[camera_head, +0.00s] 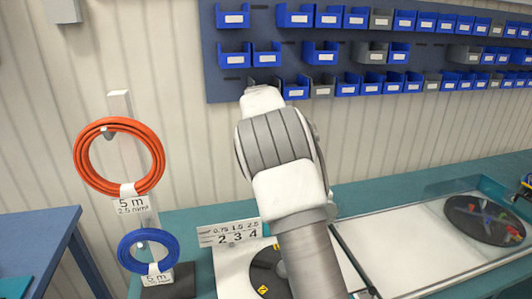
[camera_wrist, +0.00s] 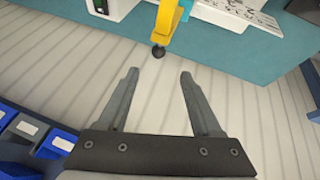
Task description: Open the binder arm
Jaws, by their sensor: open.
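A yellow arm (camera_wrist: 168,14) with a round black knob (camera_wrist: 158,52) at its end shows at the top of the wrist view; it looks like the binder arm. It juts out past the edge of a teal bench. My gripper (camera_wrist: 158,74) is open and empty. Its two grey fingers point toward the knob, which appears between and just beyond the fingertips, apart from them. In the head view my arm covers the middle of the scene, and I cannot make out the gripper's fingers or the yellow arm there.
A dark disc (camera_head: 264,272) on a white plate is partly hidden behind my arm. An orange cable coil (camera_head: 80,158) and a blue cable coil (camera_head: 124,250) hang at left. Blue bins (camera_head: 320,57) line the wall. A clear-sided tray (camera_head: 400,250) lies at right.

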